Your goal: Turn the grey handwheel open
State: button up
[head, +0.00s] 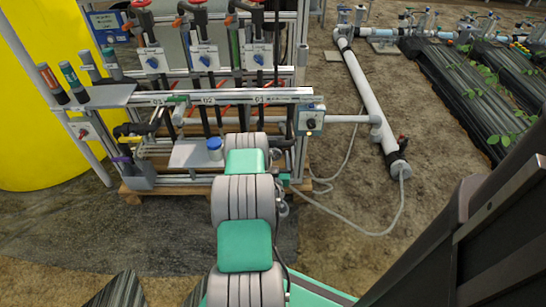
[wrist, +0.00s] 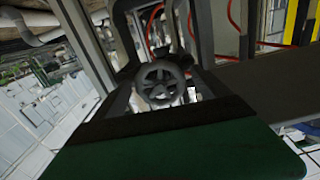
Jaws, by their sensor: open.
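A grey handwheel (wrist: 162,84) with several spokes shows near the middle of the wrist view, facing me. Its lower rim is close to the black edge of a large green and black part in the foreground, which looks like my gripper (wrist: 165,112). The jaws are open, and I see nothing held. I cannot tell the exact gap between gripper and wheel. In the head view my arm reaches up to the pipe skid and hides the gripper; I cannot make out the handwheel there.
A yellow tank (head: 40,110) stands left. A white pipe (head: 367,95) and loose hose lie right.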

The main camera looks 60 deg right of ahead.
jog(key=shift+d, duration=0.15)
jog(key=shift+c, duration=0.4)
jog(key=c, duration=1.3)
